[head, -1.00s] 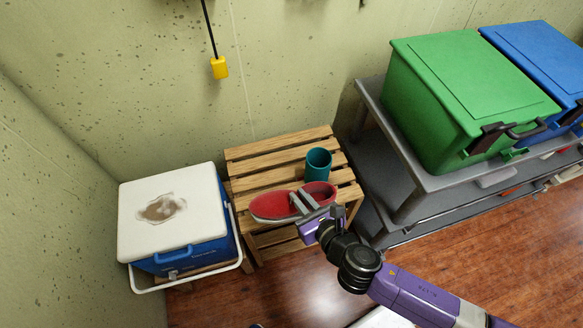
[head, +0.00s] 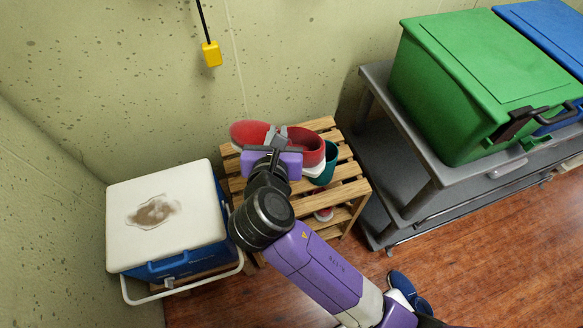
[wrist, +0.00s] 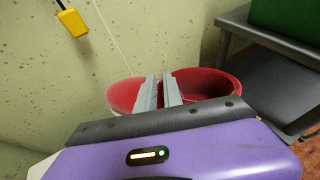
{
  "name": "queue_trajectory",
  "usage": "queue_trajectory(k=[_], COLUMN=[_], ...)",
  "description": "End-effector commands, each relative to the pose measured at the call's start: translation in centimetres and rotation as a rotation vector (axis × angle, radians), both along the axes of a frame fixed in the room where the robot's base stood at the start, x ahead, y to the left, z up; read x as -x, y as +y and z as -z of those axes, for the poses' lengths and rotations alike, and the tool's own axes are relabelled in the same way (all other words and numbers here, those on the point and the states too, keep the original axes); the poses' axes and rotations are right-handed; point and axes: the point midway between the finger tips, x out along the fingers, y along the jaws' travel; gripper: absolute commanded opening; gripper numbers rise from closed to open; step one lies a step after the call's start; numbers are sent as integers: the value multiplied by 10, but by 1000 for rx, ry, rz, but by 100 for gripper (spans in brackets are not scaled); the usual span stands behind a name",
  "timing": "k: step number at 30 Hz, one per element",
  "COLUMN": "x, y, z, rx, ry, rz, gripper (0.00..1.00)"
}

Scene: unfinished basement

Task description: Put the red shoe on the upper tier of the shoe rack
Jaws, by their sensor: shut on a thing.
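The red shoe (head: 306,146) is held by my gripper (head: 276,134) above the wooden slatted shoe rack (head: 346,189), toward its back edge. The shoe also shows in the wrist view (wrist: 205,83), with the gripper's fingers (wrist: 160,88) shut on its side wall. In the head view its toe points left and its opening is at the right. I cannot tell whether its sole touches the upper slats. The gripper and wrist hide part of the shoe and of the upper tier.
A teal cup (head: 325,172) stands on the upper tier, partly behind the shoe. Something red and white (head: 323,214) is on the lower tier. A cooler (head: 165,215) stands left, a grey cart (head: 423,178) with bins right. A blue shoe (head: 409,290) lies on the floor.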

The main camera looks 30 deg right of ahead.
Motion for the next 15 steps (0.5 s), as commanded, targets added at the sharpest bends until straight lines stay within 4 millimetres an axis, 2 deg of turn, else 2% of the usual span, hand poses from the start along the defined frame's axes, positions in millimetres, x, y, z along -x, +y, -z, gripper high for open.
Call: queue_trajectory(k=[2, 5, 15], x=[-1, 0, 0], y=[0, -1, 0], z=[2, 18, 102], rx=[-1, 0, 1], ry=[-1, 4, 4], rz=[8, 10, 8], gripper=[0, 0, 0])
